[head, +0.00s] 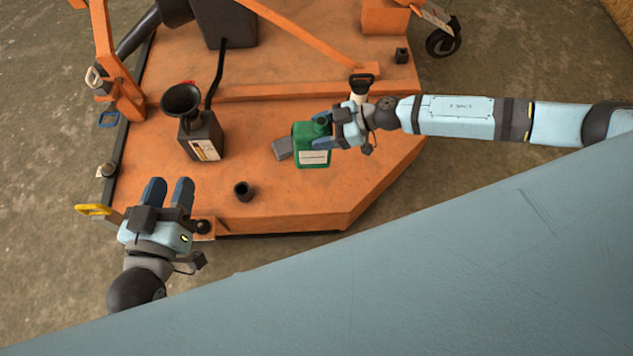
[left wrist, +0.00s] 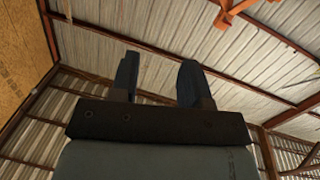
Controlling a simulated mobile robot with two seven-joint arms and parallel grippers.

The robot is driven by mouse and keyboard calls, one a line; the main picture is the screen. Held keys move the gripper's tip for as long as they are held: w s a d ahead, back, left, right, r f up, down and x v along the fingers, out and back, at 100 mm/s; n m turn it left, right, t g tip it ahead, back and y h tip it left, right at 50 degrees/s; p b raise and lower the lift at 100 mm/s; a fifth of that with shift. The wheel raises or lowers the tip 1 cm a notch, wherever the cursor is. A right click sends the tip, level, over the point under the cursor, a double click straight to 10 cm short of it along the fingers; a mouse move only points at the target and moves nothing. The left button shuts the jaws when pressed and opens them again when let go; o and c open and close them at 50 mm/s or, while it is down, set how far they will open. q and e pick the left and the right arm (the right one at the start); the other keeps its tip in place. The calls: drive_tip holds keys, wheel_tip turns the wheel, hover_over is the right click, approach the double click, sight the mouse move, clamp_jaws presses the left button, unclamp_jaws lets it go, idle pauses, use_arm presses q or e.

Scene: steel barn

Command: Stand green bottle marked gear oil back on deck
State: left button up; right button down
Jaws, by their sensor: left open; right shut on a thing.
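The green bottle (head: 312,157) with a pale label is in the head view, over the right part of the orange deck (head: 265,195). My right gripper (head: 328,132) is shut on it near its top, from the right. The bottle looks upright; I cannot tell whether its base touches the deck. My left gripper (head: 168,192) is open and empty over the deck's front left edge, and its fingers also show in the left wrist view (left wrist: 158,85), pointing toward the roof.
A dark jug (head: 203,138) with a black funnel (head: 182,100) stands left on the deck. A grey block (head: 282,148) lies beside the bottle. A small black cup (head: 243,191) is near the front. A black-handled item (head: 361,85) stands behind my right gripper. A blue-grey surface fills the lower right.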

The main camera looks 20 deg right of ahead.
sight(320, 159)
use_arm(q)
wheel_tip(320, 159, up, 4)
drive_tip(key=d+t+h+b, duration=0.2)
drive_tip(key=b, duration=0.2)
use_arm(e)
wheel_tip(320, 159, down, 9)
drive_tip(key=shift+r, duration=0.1)
wheel_tip(320, 159, down, 5)
drive_tip(key=b, duration=0.2)
drive_tip(key=shift+r+b, duration=0.1)
drive_tip(key=shift+b, duration=0.3)
use_arm(q)
wheel_tip(320, 159, down, 9)
drive_tip(key=m+g+b, duration=0.1)
drive_tip(key=g+b, duration=0.2)
drive_tip(key=shift+d+r+g, duration=0.2)
drive_tip(key=shift+d+g, duration=0.1)
use_arm(e)
wheel_tip(320, 159, down, 5)
drive_tip(key=shift+f, duration=0.35)
drive_tip(key=shift+c, duration=1.4)
unclamp_jaws()
